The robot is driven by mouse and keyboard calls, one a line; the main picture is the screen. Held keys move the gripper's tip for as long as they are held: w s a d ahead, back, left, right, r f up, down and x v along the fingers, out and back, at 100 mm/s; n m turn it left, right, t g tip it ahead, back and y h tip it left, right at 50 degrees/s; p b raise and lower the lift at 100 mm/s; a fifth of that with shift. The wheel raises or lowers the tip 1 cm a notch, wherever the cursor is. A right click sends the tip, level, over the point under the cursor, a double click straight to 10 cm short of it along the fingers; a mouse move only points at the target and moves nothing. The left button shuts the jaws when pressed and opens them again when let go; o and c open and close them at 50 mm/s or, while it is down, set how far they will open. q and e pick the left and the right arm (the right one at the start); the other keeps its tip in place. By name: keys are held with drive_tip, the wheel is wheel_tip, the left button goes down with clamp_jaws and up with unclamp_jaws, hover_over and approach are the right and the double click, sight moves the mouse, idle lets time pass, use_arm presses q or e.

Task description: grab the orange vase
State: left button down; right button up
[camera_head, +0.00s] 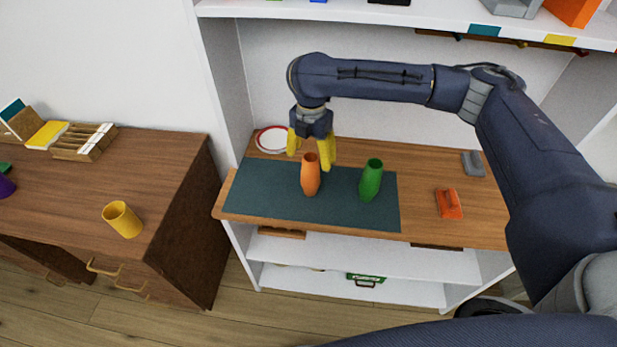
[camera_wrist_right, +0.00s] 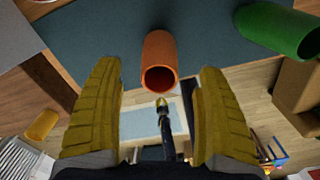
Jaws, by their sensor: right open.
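The orange vase (camera_head: 311,175) stands upright on a dark teal mat (camera_head: 262,191) on the wooden shelf top. A green vase (camera_head: 371,181) stands to its right on the same mat. My right gripper (camera_head: 311,157), with yellow fingers, is open above and just behind the orange vase, pointing down. In the right wrist view the orange vase (camera_wrist_right: 160,62) shows its open mouth between and ahead of the two spread fingers (camera_wrist_right: 157,118), with nothing held. The green vase (camera_wrist_right: 278,30) is at the upper right there.
A white plate with a red rim (camera_head: 271,140) lies behind the mat. An orange-red object (camera_head: 449,204) and a grey object (camera_head: 473,163) lie to the right. A yellow cup (camera_head: 122,219) is on the separate left desk. A white shelf (camera_head: 420,14) is above.

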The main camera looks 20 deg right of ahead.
sight(311, 170)
drive_tip(key=shift+f, duration=3.1)
drive_tip(key=c, duration=1.6)
